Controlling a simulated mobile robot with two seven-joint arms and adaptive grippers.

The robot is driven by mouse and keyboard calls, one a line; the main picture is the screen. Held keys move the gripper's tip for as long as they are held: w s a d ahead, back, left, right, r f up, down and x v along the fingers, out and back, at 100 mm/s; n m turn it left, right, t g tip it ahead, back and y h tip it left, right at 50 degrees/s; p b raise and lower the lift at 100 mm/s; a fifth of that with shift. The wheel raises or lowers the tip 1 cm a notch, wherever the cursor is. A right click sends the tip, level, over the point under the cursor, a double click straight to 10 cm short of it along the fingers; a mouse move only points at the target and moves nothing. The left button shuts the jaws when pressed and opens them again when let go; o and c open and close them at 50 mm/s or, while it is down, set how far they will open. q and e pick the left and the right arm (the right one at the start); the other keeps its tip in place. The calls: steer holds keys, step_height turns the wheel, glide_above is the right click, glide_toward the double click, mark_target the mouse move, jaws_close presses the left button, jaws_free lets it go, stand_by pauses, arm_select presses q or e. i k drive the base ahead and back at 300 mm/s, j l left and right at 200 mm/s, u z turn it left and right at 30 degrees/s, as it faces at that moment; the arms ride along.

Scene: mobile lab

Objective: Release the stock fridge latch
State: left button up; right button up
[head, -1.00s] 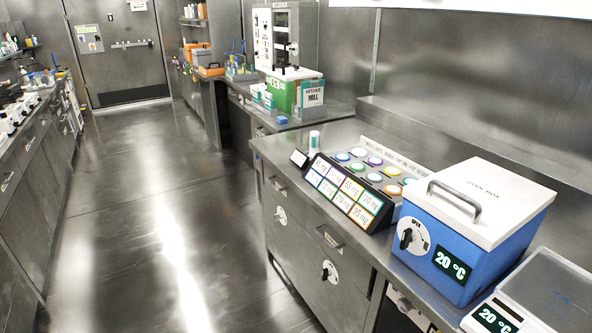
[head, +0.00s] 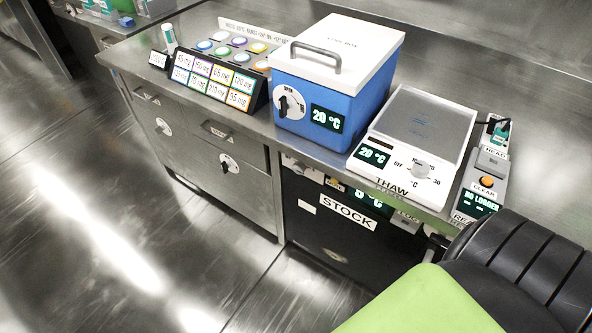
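The stock fridge (head: 305,232) is under the counter in the head view. It has a black front, a white STOCK label (head: 348,212) and a lit temperature display (head: 373,203), partly cut off by the counter edge. A small light panel (head: 299,165) with a dark part sits at its upper left; I cannot tell if it is the latch. A small dark oval (head: 335,255) lies lower on the front. The fridge's lower right is hidden behind a large black and lime-green shape. Neither of my grippers shows.
A blue cool box (head: 318,88) with a white lid, a thaw plate (head: 420,125) and a logger reader (head: 482,185) stand on the counter (head: 225,110). A rack of coloured caps (head: 215,75) is farther left. Drawers (head: 200,150) adjoin the fridge. The floor (head: 110,220) at left is clear.

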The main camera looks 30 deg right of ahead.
mark_target(440, 239)
steer(key=z, duration=2.4)
